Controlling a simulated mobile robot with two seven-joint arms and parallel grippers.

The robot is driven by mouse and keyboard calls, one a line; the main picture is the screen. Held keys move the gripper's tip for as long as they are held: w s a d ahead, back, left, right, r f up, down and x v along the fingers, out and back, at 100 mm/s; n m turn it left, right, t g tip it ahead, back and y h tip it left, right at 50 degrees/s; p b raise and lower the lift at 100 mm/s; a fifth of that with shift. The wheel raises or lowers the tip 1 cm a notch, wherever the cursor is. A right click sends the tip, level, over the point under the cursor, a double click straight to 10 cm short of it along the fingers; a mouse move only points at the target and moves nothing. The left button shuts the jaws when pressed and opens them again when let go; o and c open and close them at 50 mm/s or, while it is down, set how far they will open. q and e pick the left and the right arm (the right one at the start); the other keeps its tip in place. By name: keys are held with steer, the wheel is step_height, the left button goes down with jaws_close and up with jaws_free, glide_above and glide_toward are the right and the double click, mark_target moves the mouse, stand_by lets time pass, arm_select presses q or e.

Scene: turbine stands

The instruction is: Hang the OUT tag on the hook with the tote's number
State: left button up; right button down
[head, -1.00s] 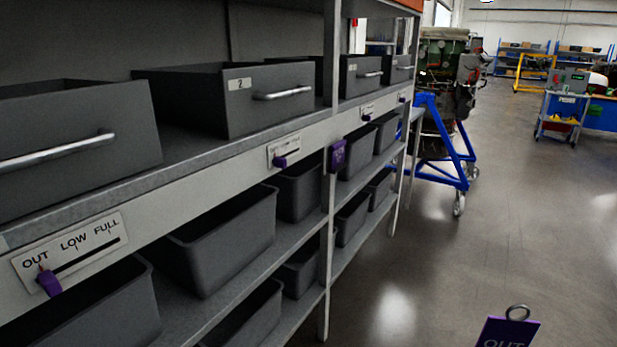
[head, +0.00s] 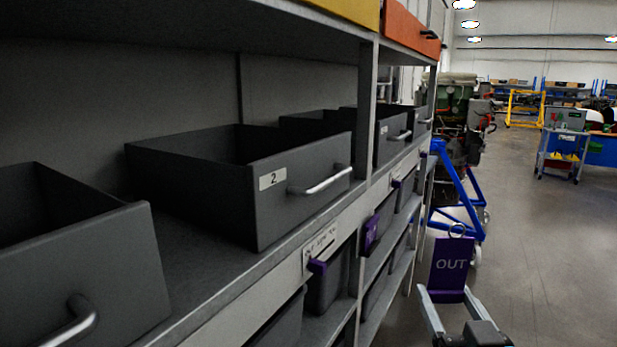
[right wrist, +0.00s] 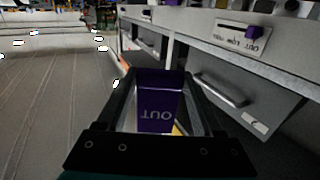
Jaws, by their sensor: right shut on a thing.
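The purple OUT tag (head: 450,268) with a metal ring on top is upright in my right gripper (head: 446,294), at the lower right of the head view. The gripper is shut on the tag's lower part. In the right wrist view the tag (right wrist: 158,108) shows with its lettering upside down between the fingers (right wrist: 158,78). The grey tote (head: 300,205) labelled 2 stands on the shelf, left of the tag. My left gripper is not in view.
The shelf's front rail carries an OUT/LOW/FULL plate (head: 320,248) with a purple slider. Another grey tote (head: 75,265) is at the near left. A blue wheeled stand (head: 458,205) stands beyond the tag. The floor (head: 540,250) at right is clear.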

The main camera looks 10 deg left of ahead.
steer(key=w+a+r+n+g+y+p, duration=0.1)
steer(key=w+a+r+n+y+p, duration=0.2)
steer(key=r, duration=0.7)
steer(key=w+a+r+n+g+y+p, duration=0.1)
steer(key=a+r+y+p, duration=0.2)
steer(key=r, duration=0.7)
steer(key=w+a+r+n+g+y+p, duration=0.1)
steer(key=w+a+r+n+g+y, duration=0.3)
steer(key=r, duration=0.6)
steer(key=s+a+r+n+g+y+p, duration=0.1)
steer(key=s+a+r+g+p, duration=0.15)
steer(key=s+r, duration=0.5)
steer(key=s+a+r+n+g+y+p, duration=0.15)
steer(key=s+a+r, duration=0.25)
steer(key=r, duration=0.7)
steer(key=s+a+r+n+g+y+p, duration=0.25)
steer(key=s+r, duration=0.35)
steer(key=r, duration=0.3)
steer(key=shift+m+t+h, duration=0.3)
steer(key=shift+t, duration=0.15)
steer(key=shift+p+x, duration=1.15)
steer(key=shift+x, duration=1.7)
steer(key=shift+r, duration=0.1)
steer(key=shift+w+a+p, duration=0.2)
steer(key=shift+a+p, duration=0.25)
steer(key=shift+p, duration=0.3)
